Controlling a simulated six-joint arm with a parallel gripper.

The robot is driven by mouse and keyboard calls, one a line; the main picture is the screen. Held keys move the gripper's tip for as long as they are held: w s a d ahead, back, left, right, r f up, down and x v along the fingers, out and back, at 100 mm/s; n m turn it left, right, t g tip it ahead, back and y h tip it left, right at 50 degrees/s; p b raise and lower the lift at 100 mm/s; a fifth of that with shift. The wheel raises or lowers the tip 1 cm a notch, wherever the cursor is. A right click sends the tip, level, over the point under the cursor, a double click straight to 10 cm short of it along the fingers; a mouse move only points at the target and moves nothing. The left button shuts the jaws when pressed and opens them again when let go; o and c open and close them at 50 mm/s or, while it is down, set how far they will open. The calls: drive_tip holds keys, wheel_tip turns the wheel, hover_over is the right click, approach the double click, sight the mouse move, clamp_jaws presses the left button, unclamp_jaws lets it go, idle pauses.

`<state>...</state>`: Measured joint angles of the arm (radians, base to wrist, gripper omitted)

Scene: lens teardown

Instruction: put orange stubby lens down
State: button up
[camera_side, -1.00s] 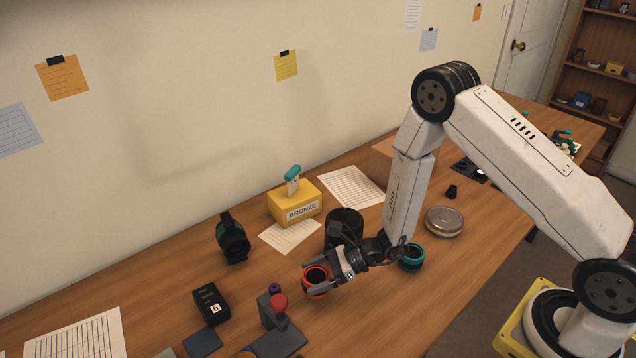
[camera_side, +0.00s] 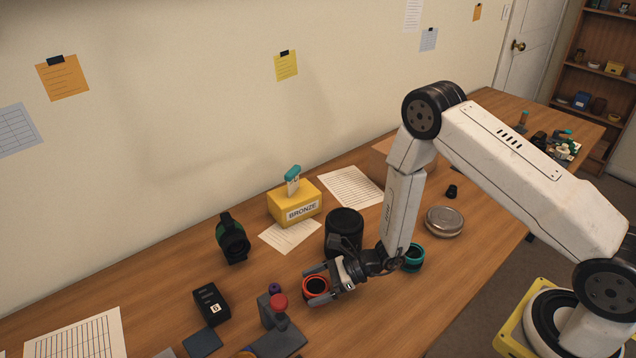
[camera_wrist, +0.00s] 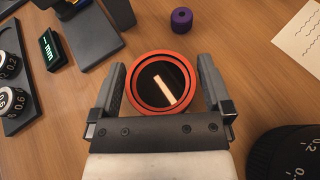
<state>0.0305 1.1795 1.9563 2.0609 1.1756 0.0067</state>
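The orange stubby lens (camera_side: 316,287) stands upright on the wooden table. Its orange ring and dark glass face up in the wrist view (camera_wrist: 163,84). My gripper (camera_side: 317,284) is low around it, with one finger on each side. In the wrist view my gripper (camera_wrist: 161,72) is open, with narrow gaps between the fingers and the ring. The lens's lower body is partly hidden by the near finger in the side view.
A black cylinder (camera_side: 344,228) stands close behind my gripper, and a teal-ringed lens (camera_side: 412,258) to its right. Bare table lies in front.

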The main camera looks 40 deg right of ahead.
drive_tip(key=shift+r, duration=0.1)
drive_tip(key=shift+s+d+r, duration=0.1)
drive_tip(key=shift+d, duration=0.05)
drive_tip(key=v, duration=1.1)
drive_tip(key=shift+s+d+r, duration=0.15)
drive_tip(key=shift+d+r, duration=0.05)
drive_tip(key=shift+d, duration=0.1)
drive_tip(key=shift+a, duration=0.1)
idle(0.4)
